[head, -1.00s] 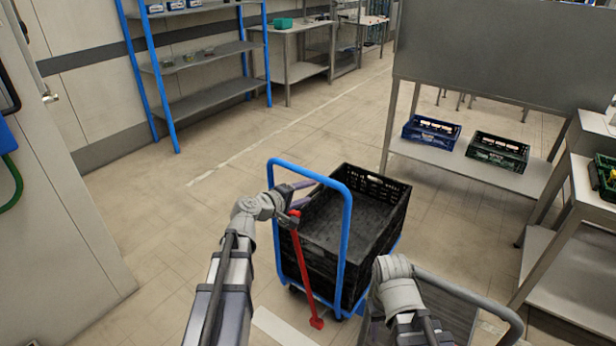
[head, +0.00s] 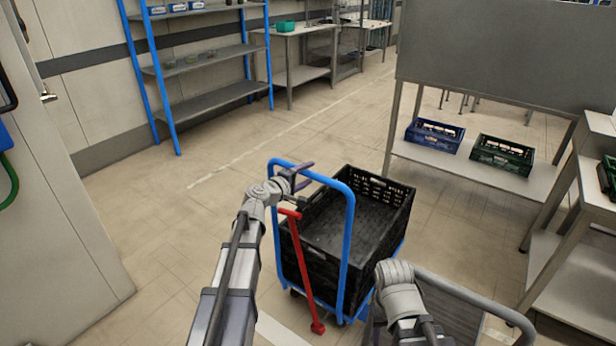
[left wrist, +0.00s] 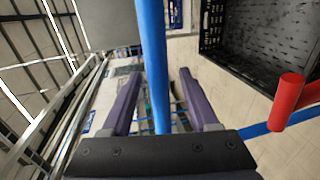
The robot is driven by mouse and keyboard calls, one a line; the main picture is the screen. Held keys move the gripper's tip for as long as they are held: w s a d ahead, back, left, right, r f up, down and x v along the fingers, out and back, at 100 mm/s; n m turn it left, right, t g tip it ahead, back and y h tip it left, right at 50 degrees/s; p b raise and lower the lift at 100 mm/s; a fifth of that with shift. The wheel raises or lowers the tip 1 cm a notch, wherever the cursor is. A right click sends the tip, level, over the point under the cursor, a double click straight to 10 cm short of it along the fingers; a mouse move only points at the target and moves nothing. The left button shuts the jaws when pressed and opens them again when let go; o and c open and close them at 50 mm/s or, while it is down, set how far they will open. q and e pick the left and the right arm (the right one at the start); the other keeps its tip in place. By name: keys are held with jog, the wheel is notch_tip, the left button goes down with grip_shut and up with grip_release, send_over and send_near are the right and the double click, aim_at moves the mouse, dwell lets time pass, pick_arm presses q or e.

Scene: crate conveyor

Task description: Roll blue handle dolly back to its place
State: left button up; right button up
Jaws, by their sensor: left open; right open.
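The dolly has a blue tubular handle (head: 348,235) and carries a black crate (head: 385,190), apparently stacked on more crates. My left gripper (head: 302,178) is at the upper left of the handle, its purple fingers open. In the left wrist view the blue handle bar (left wrist: 152,60) runs between the two open fingers (left wrist: 157,105), not clamped. A red bar (head: 302,265) with a short crosspiece stands at the dolly's near side; its red end (left wrist: 288,95) also shows in the left wrist view. My right wrist is at the lower right; its fingers are hidden.
A grey-handled cart (head: 450,290) stands close to the dolly's right. A metal table (head: 400,150) behind holds a blue crate (head: 435,137) and a green crate (head: 502,155). A blue-posted shelf (head: 205,65) stands at the back left. The floor (head: 220,195) left and behind is clear.

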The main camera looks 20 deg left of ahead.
pick_arm(q)
jog(key=shift+w+d+f, duration=0.1)
jog(key=shift+w+d, duration=0.05)
jog(key=shift+w, duration=0.25)
jog(key=shift+s, duration=0.1)
grip_shut()
dwell(1.1)
